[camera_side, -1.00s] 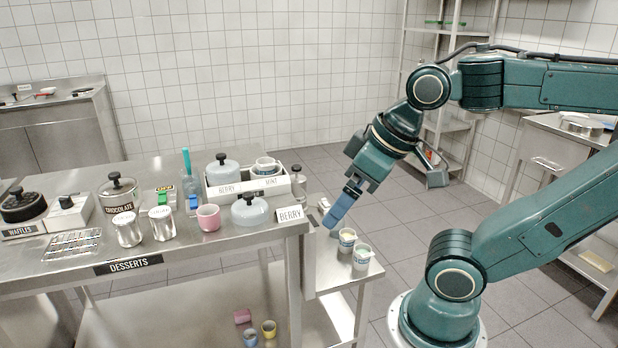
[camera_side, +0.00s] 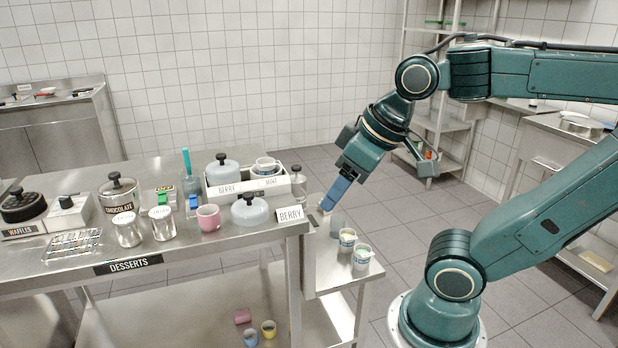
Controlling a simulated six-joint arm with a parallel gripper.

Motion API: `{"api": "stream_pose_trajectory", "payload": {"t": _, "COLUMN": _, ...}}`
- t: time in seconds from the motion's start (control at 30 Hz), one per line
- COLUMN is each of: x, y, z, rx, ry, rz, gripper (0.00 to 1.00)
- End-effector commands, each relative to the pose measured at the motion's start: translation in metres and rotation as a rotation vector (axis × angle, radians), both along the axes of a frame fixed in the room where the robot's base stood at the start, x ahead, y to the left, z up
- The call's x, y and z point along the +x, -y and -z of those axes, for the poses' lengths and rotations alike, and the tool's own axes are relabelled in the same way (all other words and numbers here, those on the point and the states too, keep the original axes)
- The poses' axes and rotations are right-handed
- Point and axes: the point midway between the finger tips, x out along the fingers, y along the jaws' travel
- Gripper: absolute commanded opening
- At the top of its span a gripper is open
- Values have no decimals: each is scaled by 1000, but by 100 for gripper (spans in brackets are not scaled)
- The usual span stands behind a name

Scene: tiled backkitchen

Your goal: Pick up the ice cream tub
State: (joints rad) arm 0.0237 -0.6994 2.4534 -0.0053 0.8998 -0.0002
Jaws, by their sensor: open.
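Two small tubs with pale contents stand upright on the low side shelf to the right of the counter: one tub (camera_side: 347,240) and a nearer tub (camera_side: 362,257). A small grey item (camera_side: 337,225) is just behind them; I cannot tell what it is. My gripper (camera_side: 328,207) points down and left with its blue finger over the far part of this shelf, behind the two tubs and apart from them. It is open. A pale object (camera_side: 322,202) at the fingertip is partly hidden, and I cannot tell whether they touch.
A white caddy (camera_side: 248,187), a grey-lidded pot (camera_side: 250,210) and a pink cup (camera_side: 208,217) stand on the counter. Open floor lies to the right.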

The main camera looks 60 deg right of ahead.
Motion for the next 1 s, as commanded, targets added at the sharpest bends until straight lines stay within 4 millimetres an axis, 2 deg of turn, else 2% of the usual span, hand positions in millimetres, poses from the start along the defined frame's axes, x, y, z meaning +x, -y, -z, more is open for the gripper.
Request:
{"api": "stream_pose_trajectory", "payload": {"t": 0.27, "x": 53, "y": 19, "z": -26, "rx": 5, "ry": -18, "rz": 68, "gripper": 57}}
{"api": "stream_pose_trajectory", "payload": {"t": 0.47, "x": 101, "y": 44, "z": -41, "rx": 10, "ry": -29, "rz": 124, "gripper": 57}}
{"api": "stream_pose_trajectory", "payload": {"t": 0.73, "x": 164, "y": 88, "z": -48, "rx": 19, "ry": -44, "rz": 200, "gripper": 57}}
{"api": "stream_pose_trajectory", "payload": {"t": 1.0, "x": 222, "y": 147, "z": -39, "rx": 29, "ry": -60, "rz": 277, "gripper": 57}}
